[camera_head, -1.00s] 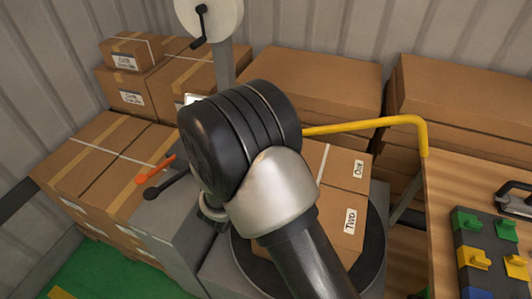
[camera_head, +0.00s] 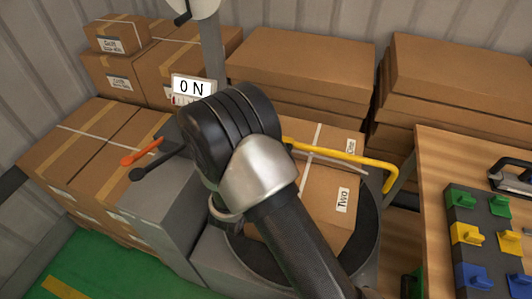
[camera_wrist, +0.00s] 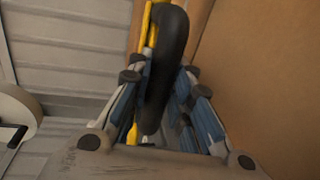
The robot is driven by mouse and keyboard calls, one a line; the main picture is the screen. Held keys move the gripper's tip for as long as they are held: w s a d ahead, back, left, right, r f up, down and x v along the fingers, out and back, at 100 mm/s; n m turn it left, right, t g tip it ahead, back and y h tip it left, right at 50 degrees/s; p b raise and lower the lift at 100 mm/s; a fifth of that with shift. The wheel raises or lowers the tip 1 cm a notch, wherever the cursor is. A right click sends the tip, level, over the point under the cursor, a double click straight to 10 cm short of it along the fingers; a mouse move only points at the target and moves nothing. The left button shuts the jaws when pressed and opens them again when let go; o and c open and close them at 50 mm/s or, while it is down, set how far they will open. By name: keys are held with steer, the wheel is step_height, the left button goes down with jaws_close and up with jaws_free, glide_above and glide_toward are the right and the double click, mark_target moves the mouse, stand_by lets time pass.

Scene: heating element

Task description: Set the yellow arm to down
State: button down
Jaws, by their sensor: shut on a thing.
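The yellow arm (camera_head: 330,152) is a bent rod that runs out to the right from behind my wrist, over the cartons on the round dark base. It slopes slightly down to the right, and its end (camera_head: 390,182) bends down. In the wrist view yellow parts (camera_wrist: 149,28) show behind a dark, thick bar (camera_wrist: 166,70). My gripper (camera_wrist: 159,76) is shut on this dark bar, which looks like the grip of the yellow arm. My wrist hides the gripper and the inner end of the yellow arm in the head view.
A white "0 N" display (camera_head: 193,87) stands behind my wrist. An orange lever (camera_head: 142,152) and a black lever (camera_head: 160,163) are to the left. Cartons (camera_head: 300,65) stack along the back. A wooden table (camera_head: 440,150) with coloured clips is at the right.

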steer(key=c, duration=1.4)
jaws_free()
steer(key=shift+c, duration=0.2)
steer(key=shift+s+a, duration=0.1)
steer(key=v, duration=1.2)
steer(key=shift+r, duration=0.1)
